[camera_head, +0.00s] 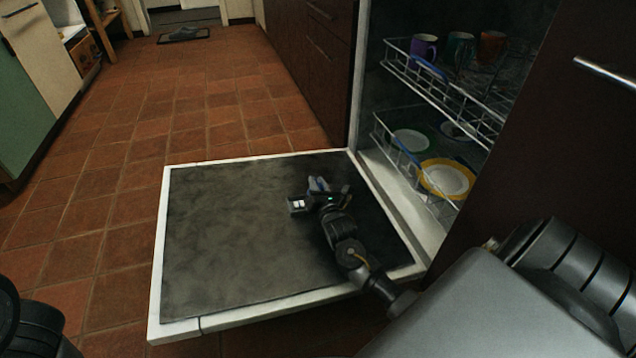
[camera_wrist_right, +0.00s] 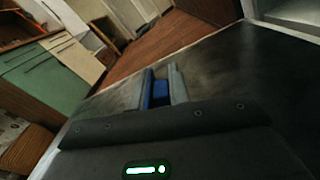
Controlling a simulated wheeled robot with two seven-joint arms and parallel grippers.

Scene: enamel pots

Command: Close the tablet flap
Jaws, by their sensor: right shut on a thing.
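My right gripper (camera_head: 320,186) is low over the dark inner face of the open dishwasher door (camera_head: 230,235), on the side nearer the tub. In the right wrist view its two grey fingers (camera_wrist_right: 160,88) are shut on a small blue piece (camera_wrist_right: 160,92). The blue piece also shows in the head view (camera_head: 318,183). I cannot tell whether it is the tablet flap or something else. No flap or dispenser can be made out clearly; the gripper covers that part of the door. My left gripper is not in view; only part of my left arm shows at the lower left.
The lower rack (camera_head: 398,162) holds plates, one with a yellow rim (camera_head: 446,179). The upper rack (camera_head: 440,82) holds several mugs. Dark cabinet fronts (camera_head: 308,50) stand beside the dishwasher. The tiled floor (camera_head: 110,190) left of the door is clear.

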